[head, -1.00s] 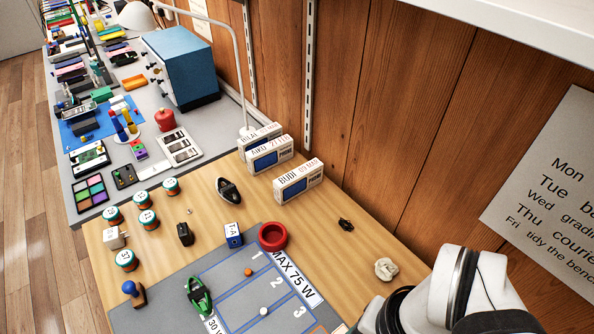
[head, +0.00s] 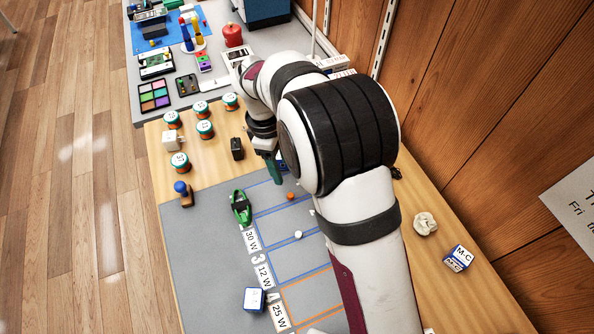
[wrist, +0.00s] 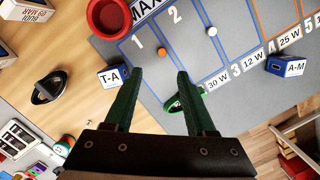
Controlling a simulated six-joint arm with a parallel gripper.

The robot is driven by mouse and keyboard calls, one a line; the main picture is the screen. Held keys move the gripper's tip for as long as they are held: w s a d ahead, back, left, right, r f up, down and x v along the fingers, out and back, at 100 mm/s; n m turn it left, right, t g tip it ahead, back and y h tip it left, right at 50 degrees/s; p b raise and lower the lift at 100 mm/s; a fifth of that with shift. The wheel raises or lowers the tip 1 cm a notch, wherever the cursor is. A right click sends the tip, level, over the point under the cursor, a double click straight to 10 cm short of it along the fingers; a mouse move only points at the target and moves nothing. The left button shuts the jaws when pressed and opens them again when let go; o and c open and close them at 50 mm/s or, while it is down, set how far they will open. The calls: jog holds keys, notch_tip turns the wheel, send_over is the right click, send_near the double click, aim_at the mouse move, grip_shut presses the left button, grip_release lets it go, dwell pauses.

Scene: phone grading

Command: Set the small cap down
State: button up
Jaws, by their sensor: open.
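Two small round caps lie on the grey mat (head: 215,290): an orange cap (head: 291,196) in lane 1 and a white cap (head: 298,235) in lane 2. The orange cap (wrist: 162,50) and the white cap (wrist: 211,31) both show beyond the fingertips in the wrist view. I cannot tell which one the task means. My gripper (wrist: 159,74) has its two green fingers apart with nothing between them. In the head view my gripper (head: 274,175) hangs over the mat, left of the orange cap; my arm hides part of it.
A green clamp-like object (head: 241,208) lies on the mat near the 30 W label. An A-M cube (head: 254,300) sits at the front.

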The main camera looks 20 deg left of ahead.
aim_at(290, 195)
jog(key=f, duration=0.3)
jog(key=d+f, duration=0.1)
jog(key=f, duration=0.6)
jog(key=shift+s+d+f, duration=0.1)
jog(key=shift+d, duration=0.2)
grip_shut()
